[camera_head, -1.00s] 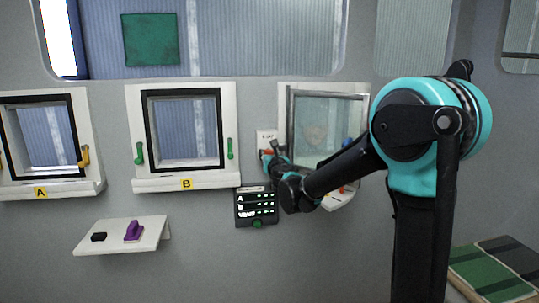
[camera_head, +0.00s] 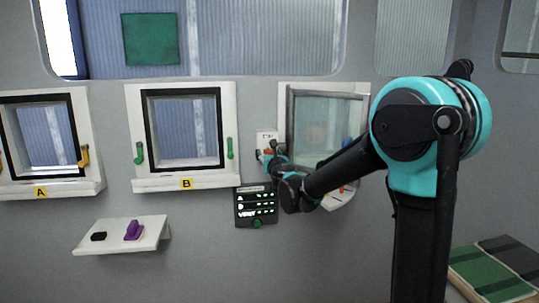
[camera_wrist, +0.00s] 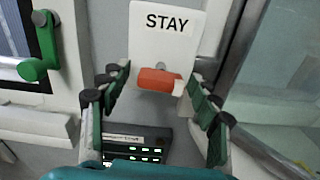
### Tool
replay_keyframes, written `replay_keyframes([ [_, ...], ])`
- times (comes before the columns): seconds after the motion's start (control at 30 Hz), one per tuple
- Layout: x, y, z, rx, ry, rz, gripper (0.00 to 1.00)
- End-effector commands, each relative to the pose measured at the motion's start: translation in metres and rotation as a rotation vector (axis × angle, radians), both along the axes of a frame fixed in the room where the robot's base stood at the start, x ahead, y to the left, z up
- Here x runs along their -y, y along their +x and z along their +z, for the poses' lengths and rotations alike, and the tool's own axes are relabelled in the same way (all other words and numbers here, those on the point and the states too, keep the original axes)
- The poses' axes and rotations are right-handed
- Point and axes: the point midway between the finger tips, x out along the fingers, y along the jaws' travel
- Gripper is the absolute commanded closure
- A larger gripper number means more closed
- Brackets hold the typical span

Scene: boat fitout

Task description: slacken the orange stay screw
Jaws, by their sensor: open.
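The orange stay screw (camera_wrist: 158,80) is a wide orange knob lying level on a white plate (camera_wrist: 166,22) marked STAY. My gripper (camera_wrist: 155,88) is open in the wrist view, with one dark green finger on each side of the knob. Gaps show between the fingers and the knob, and nothing is held. In the head view my gripper (camera_head: 267,156) is at the white plate (camera_head: 266,136), left of the right-hand window, and only a little of the orange knob (camera_head: 269,151) shows. How near the fingertips are to the plate is hard to tell.
A dark panel with green lights (camera_head: 256,207) is just below my gripper. Window B (camera_head: 185,130) with green handles is to the left. The tilted glass pane (camera_head: 318,125) is close on the right. A shelf (camera_head: 150,235) holds a purple object (camera_head: 133,230) and a black one.

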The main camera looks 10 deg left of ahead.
Motion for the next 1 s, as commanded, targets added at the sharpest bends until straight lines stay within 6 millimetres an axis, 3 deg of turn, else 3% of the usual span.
replay_keyframes([
  [0.17, 0.003, -0.01, 0.0, 0.0, 0.0, 0.0, 0.38],
  [0.7, 0.028, -0.099, 0.0, 0.0, 0.0, 0.001, 0.38],
  [1.0, 0.033, -0.116, 0.0, 0.0, 0.0, 0.0, 0.38],
])
